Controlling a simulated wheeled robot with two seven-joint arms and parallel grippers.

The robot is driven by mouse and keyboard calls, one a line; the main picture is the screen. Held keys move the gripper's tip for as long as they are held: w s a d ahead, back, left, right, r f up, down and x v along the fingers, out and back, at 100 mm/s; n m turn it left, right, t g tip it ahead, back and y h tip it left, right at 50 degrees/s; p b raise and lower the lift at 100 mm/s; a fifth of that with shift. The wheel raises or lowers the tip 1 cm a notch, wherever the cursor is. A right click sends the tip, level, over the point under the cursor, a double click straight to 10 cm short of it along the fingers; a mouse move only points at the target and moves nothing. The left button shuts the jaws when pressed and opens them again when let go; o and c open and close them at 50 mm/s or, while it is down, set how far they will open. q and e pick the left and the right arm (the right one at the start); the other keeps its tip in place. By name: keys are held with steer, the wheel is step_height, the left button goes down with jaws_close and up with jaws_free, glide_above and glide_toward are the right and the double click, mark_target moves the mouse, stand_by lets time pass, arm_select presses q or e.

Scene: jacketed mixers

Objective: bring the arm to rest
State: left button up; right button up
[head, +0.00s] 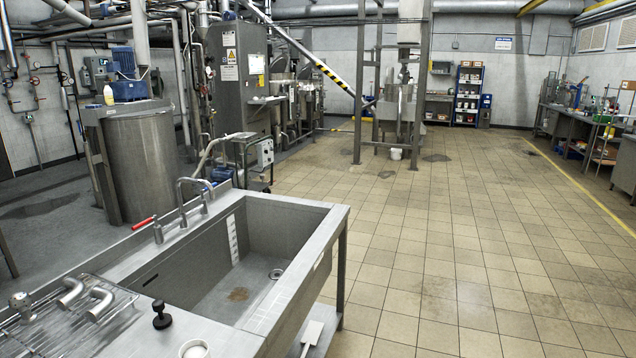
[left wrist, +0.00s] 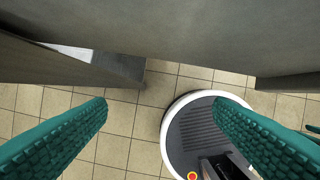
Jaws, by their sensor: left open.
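My left gripper (left wrist: 159,102) shows in the left wrist view as two teal ridged fingers, wide apart. Nothing is between the fingers, and tiled floor shows below them. Neither gripper shows in the head view. My right gripper cannot be made out; a small teal sliver at the right edge of the left wrist view is too little to identify. My own round base shows under the right finger.
A steel sink (head: 290,205) with a tap stands close in front at the left. A black-knobbed item (head: 161,316) and a white cup (head: 194,349) are on its near rim. Grey panels (left wrist: 200,35) cross the top of the wrist view. Tiled floor (head: 450,250) at right is clear.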

arm_select(q)
steer(key=s+a+f+g+b, duration=0.15)
steer(key=s+f, duration=0.25)
steer(key=f, duration=0.7)
steer(key=s+d+f+t+b, duration=0.1)
steer(key=s+f+b, duration=0.15)
steer(key=f, duration=0.95)
steer(key=s+a+f+g+b, duration=0.1)
steer(key=s+a+f+b, duration=0.1)
steer(key=s+f, duration=0.9)
steer(key=shift+s+a+f+b, duration=0.15)
steer(key=shift+s+a+b, duration=0.2)
steer(key=shift+s, duration=0.55)
